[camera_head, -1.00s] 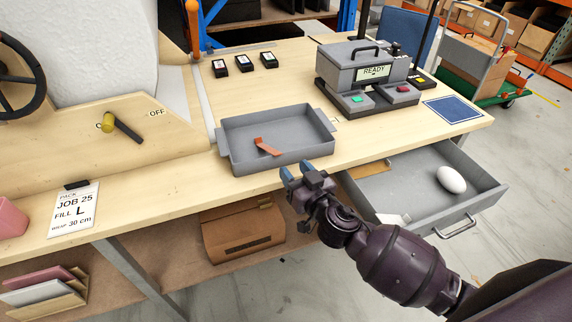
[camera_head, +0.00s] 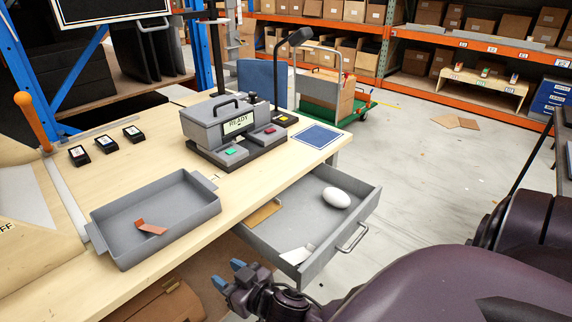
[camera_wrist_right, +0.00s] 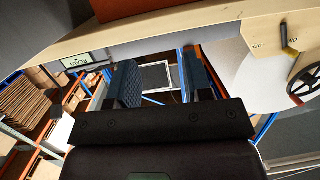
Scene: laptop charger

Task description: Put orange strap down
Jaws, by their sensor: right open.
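The orange strap (camera_head: 150,228) is a short bent piece. It lies on the floor of the grey tray (camera_head: 190,227) on the wooden workbench. My right gripper (camera_head: 228,275) is open and empty, low in the head view, off the bench's front edge and below and right of the tray. It is apart from the strap. In the right wrist view, its two dark fingers (camera_wrist_right: 162,82) stand apart with nothing between them. My left gripper is in neither view.
An open drawer (camera_head: 300,215) holding a white egg-shaped object (camera_head: 336,198) juts out close to my right gripper. A grey device (camera_head: 236,130) reading READY stands behind the tray. Several small black boxes (camera_head: 106,144) sit at the back left. The floor on the right is mostly clear.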

